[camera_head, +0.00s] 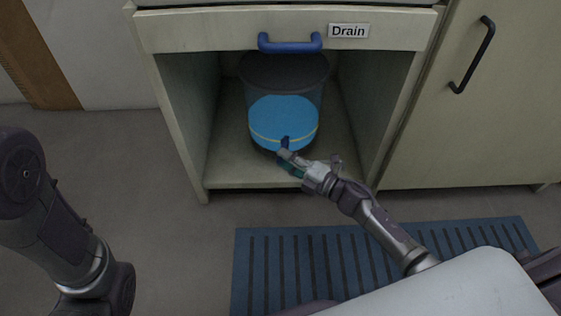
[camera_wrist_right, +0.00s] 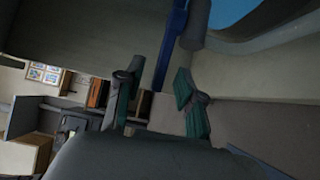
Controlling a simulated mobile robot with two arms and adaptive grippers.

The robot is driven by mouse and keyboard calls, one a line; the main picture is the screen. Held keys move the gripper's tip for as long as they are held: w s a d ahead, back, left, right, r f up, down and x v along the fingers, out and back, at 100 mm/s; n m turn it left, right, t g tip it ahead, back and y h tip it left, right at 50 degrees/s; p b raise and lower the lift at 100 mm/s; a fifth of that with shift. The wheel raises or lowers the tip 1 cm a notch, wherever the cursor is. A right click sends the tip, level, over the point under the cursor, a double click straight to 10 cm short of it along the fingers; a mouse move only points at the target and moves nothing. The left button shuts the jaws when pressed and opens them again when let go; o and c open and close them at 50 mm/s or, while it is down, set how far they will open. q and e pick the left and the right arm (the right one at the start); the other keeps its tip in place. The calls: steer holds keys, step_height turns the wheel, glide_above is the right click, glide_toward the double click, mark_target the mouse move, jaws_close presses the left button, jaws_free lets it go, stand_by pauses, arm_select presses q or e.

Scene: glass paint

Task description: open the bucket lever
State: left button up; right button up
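A clear bucket (camera_head: 284,92) with blue liquid stands in the open cabinet under the "Drain" drawer. A small dark blue lever (camera_head: 285,141) is low on its front. In the right wrist view, the blue lever (camera_wrist_right: 172,45) is a long bar beside a grey spout-like cylinder (camera_wrist_right: 193,30). My right gripper (camera_head: 289,160) is just in front of the lever. Its fingers (camera_wrist_right: 159,72) are open in the wrist view, and the lever's end reaches down between their tips. I cannot tell whether a finger touches it. My left arm shows at the left, but its gripper is out of view.
The cabinet's side walls (camera_head: 188,120) and floor edge (camera_head: 235,187) frame the bucket closely. A drawer with a blue handle (camera_head: 290,44) is above. A closed door (camera_head: 480,110) is at the right. A blue slatted mat (camera_head: 275,270) lies on the floor.

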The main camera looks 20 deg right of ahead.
steer(key=shift+x, duration=1.05)
jaws_close()
